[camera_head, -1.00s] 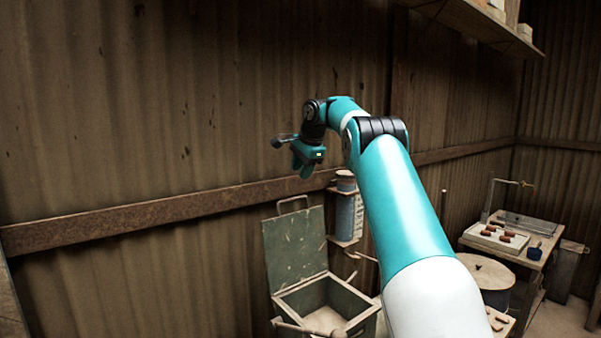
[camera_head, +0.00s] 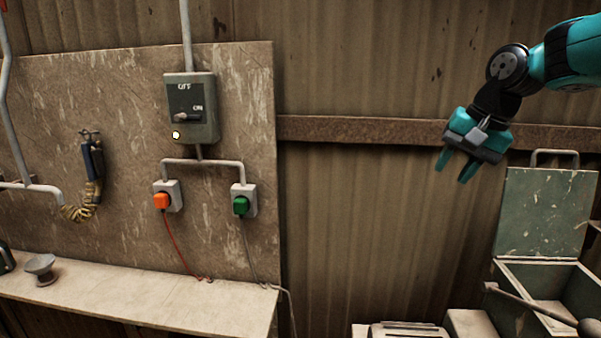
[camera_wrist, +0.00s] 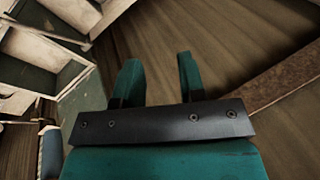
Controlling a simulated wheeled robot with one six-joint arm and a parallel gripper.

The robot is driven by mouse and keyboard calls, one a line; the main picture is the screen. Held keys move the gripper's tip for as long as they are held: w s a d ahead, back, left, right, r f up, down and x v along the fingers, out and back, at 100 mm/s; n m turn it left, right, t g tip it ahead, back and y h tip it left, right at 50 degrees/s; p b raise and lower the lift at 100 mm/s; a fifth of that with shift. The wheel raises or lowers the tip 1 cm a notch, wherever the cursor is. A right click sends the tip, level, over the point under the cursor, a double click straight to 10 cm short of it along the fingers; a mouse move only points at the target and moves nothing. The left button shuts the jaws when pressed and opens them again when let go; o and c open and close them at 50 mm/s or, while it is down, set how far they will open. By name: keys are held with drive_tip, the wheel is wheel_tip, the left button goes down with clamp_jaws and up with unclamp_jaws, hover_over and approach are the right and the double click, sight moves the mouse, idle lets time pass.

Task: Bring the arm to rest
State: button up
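My gripper (camera_head: 456,166) hangs in the air at the right of the head view, in front of the corrugated wall. Its two teal fingers point down and stand apart, with nothing between them. In the wrist view the fingers (camera_wrist: 156,75) also show a clear gap, with the wall behind them. My arm reaches in from the upper right of the head view, bent at the wrist. The gripper touches nothing that I can see.
An open green metal box (camera_head: 545,213) stands below and right of my gripper. A switch box (camera_head: 203,130) with orange (camera_head: 161,201) and green (camera_head: 240,206) plugs below it is on the board at left. A pale bench (camera_head: 150,300) runs beneath. A wooden rail (camera_head: 350,131) crosses the wall.

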drive_tip(key=s+a+f+n+g+b, duration=0.1)
drive_tip(key=s+a+f+n, duration=0.3)
drive_tip(key=s, duration=0.5)
drive_tip(key=s+a+f+n+g+y+b, duration=0.1)
drive_tip(key=s+a+f+n+b, duration=0.3)
drive_tip(key=s, duration=0.6)
drive_tip(key=s+a+f+n+g+b, duration=0.1)
drive_tip(key=s+a+f+n+b, duration=0.1)
drive_tip(key=s+a+f+n, duration=0.3)
drive_tip(key=s+a+f, duration=0.1)
drive_tip(key=s+f, duration=0.3)
drive_tip(key=shift+s+a+f, duration=0.3)
drive_tip(key=shift+a+f, duration=0.05)
drive_tip(key=shift+a, duration=0.05)
